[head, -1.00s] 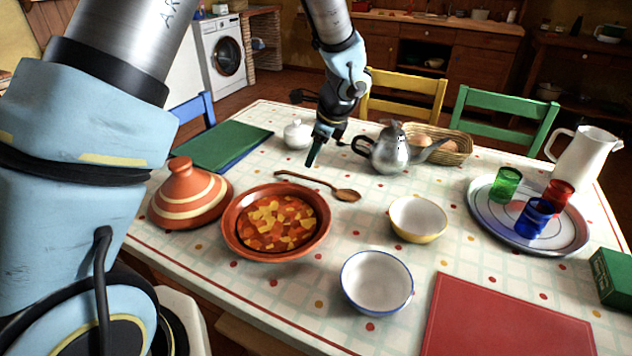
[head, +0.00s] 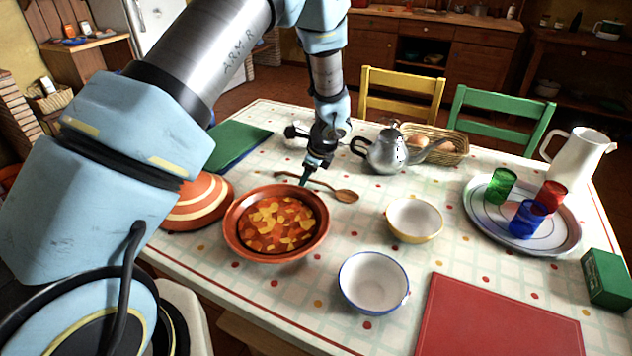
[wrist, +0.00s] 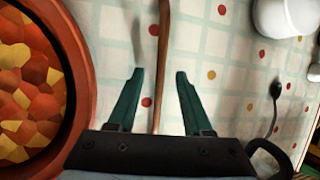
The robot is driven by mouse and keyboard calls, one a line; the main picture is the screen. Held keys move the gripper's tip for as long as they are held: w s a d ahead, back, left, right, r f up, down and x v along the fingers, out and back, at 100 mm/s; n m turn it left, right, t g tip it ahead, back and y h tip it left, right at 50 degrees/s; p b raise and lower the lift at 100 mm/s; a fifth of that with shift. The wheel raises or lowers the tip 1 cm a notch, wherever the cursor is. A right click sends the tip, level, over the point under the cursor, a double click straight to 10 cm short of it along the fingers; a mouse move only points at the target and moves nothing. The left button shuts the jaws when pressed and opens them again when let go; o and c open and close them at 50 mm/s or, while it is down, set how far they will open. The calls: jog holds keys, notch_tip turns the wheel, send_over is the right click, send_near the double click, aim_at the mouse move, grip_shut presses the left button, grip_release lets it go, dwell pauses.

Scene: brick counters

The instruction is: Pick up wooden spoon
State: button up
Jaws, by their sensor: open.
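The wooden spoon (head: 343,194) lies on the checked tablecloth behind the clay dish, its bowl toward the right and its handle running left. My gripper (head: 304,180) points down over the handle, just behind the dish's rim. In the wrist view the handle (wrist: 162,60) runs up and down between the two green fingers of my open gripper (wrist: 158,78), apart from both. The spoon's bowl is out of the wrist view. I cannot tell the exact height of the fingertips above the cloth.
The clay dish of stew (head: 277,224) stands close to my gripper; its rim (wrist: 70,60) is left of the fingers in the wrist view. A metal teapot (head: 388,152) stands behind right, a yellow bowl (head: 413,220) to the right. The tagine lid (head: 198,205) is at left.

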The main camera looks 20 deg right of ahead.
jog(key=shift+c, duration=0.2)
grip_shut()
dwell(0.5)
